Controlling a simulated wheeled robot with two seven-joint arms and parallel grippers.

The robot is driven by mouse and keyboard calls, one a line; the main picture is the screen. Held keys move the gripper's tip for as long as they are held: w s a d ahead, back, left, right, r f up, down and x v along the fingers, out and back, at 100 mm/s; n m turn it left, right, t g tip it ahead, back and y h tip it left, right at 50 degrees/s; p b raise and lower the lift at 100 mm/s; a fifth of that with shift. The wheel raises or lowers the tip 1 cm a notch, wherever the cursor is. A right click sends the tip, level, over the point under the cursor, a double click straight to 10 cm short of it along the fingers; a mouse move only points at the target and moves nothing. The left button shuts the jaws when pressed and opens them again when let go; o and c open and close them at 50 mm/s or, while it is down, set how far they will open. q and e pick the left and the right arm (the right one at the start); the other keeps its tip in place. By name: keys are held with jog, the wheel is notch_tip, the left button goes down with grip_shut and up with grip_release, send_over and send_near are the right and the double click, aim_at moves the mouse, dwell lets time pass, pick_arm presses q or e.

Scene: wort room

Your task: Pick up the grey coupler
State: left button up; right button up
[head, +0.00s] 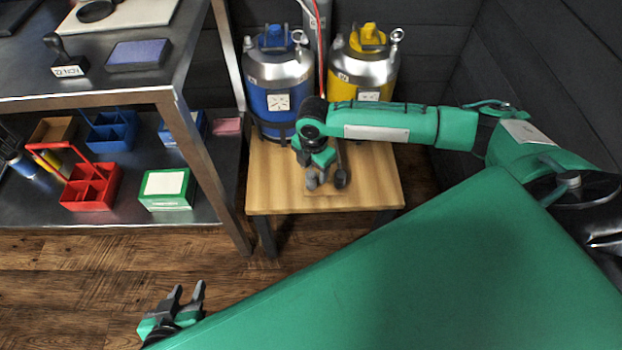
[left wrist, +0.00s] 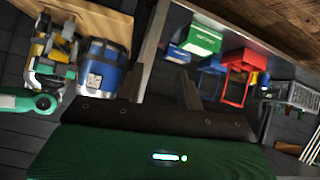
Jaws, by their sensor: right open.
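My right gripper (head: 319,178) is open and points down over the small wooden table (head: 270,182). A grey piece that looks like the grey coupler (head: 342,176) is right beside its fingers on a small board. The gripper and wrist partly hide it, and I cannot tell whether the fingers touch it or straddle it. My left gripper (head: 186,292) is open and empty, low over the floor at the lower left. Its two dark fingers also show apart in the left wrist view (left wrist: 160,92).
A blue keg (head: 280,88) and a yellow keg (head: 362,72) stand behind the right gripper. A metal shelf unit (head: 196,150) at left holds a red caddy (head: 90,187), a green box (head: 167,188) and a stamp (head: 67,63). Dark walls enclose the right side.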

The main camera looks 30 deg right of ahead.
aim_at(311, 174)
jog(key=f, duration=0.1)
jog(key=f+b, duration=0.1)
jog(key=f, duration=0.1)
jog(key=shift+s+a+f, duration=0.15)
jog(key=shift+a+f, duration=0.1)
jog(key=shift+a, duration=0.15)
jog(key=shift+f, duration=0.45)
pick_arm(q)
jog(key=shift+w+d+r+t+h, duration=0.15)
jog(key=shift+d+t+h, duration=0.15)
jog(key=shift+d+t, duration=0.25)
jog(key=shift+w+d+f+t+h, duration=0.15)
jog(key=shift+d+t+h, duration=0.2)
jog(key=shift+d, duration=0.3)
jog(key=shift+r, duration=0.1)
pick_arm(e)
jog(key=shift+c, duration=0.2)
jog(key=c, duration=1)
